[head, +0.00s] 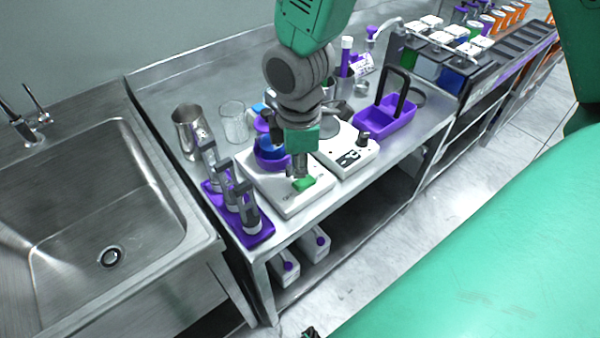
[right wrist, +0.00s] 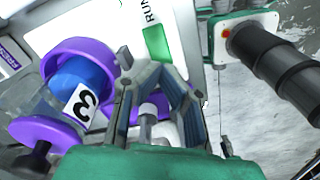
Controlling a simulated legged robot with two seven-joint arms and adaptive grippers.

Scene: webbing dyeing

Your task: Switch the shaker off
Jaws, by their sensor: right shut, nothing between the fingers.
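The shaker (head: 283,207) is a flat white unit on the steel bench. A green patch (head: 304,184) shows near its front right corner. In the right wrist view this green patch (right wrist: 157,43) lies beside printed letters that read "RUN". A blue-filled vessel (right wrist: 84,84) marked 3 sits in a purple holder (right wrist: 62,55) on the shaker. My right gripper (head: 298,174) points down over the shaker, close to the green patch, shut and empty. I cannot tell whether it touches. The wrist view also shows its fingers (right wrist: 155,78). My left gripper is not in view.
A second white unit (head: 348,156) with a black knob stands right of the shaker. A purple rack (head: 238,226) with grey-topped items stands left, near a metal jug (head: 187,130) and glass beaker (head: 233,122). A purple carrier (head: 385,124) stands behind right; a sink (head: 90,215) is left.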

